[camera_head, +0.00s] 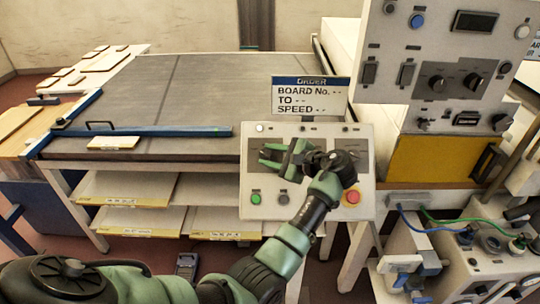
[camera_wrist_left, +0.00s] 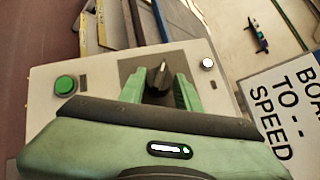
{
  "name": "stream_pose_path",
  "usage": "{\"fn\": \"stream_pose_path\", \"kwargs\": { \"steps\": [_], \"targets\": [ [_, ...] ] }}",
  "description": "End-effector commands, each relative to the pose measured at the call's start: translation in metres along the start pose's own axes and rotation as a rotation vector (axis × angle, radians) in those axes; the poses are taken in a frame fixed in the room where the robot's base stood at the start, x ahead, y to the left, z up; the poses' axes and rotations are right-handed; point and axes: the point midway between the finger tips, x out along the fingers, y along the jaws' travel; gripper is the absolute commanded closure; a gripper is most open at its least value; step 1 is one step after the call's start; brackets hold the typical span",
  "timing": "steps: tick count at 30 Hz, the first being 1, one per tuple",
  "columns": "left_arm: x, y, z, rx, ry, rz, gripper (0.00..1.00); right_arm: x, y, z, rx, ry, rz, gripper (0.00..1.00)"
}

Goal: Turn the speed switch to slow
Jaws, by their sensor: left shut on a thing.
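The control panel (camera_head: 310,205) is a pale sloped box with buttons and dark switch plates. My left gripper (camera_head: 276,157) reaches over it from the right, at the plate on the panel's left half. In the left wrist view, a black switch knob (camera_wrist_left: 160,80) stands on a grey plate between the green fingers of my left gripper (camera_wrist_left: 160,92). The gripper is shut on this knob. The knob's label and position marks cannot be read. The head view hides most of the knob behind the gripper. My right gripper is out of view.
A green button (camera_head: 255,197) and a red button (camera_head: 352,197) sit on the panel's lower edge. A taller panel (camera_head: 440,60) with knobs stands at right. A grey table (camera_head: 180,90) lies behind left.

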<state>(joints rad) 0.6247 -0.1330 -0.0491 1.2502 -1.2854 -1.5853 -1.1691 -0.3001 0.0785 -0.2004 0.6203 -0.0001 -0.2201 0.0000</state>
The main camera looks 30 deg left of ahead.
Motion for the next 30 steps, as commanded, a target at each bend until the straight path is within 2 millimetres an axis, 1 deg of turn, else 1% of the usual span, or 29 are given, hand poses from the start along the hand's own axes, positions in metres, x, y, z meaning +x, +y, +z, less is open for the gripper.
{"fn": "stream_pose_path", "kwargs": {
  "steps": [17, 18, 19, 20, 30],
  "targets": [
    [0.0004, 0.0001, -0.0001, -0.023, 0.003, 0.026, 1.00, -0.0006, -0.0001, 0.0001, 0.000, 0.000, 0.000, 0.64],
    [0.0004, 0.0001, -0.0001, -0.023, 0.003, 0.025, 0.59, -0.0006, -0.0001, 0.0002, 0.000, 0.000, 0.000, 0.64],
    [0.0004, 0.0001, -0.0001, -0.023, 0.002, 0.025, 0.50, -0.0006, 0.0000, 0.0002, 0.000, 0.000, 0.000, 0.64],
    [0.0004, 0.0000, -0.0001, -0.023, 0.002, 0.025, 0.45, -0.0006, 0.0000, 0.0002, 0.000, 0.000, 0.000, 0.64],
    [-0.0019, -0.0001, -0.0006, -0.023, 0.003, 0.023, 0.45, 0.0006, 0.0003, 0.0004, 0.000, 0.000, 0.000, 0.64]
  ]
}}
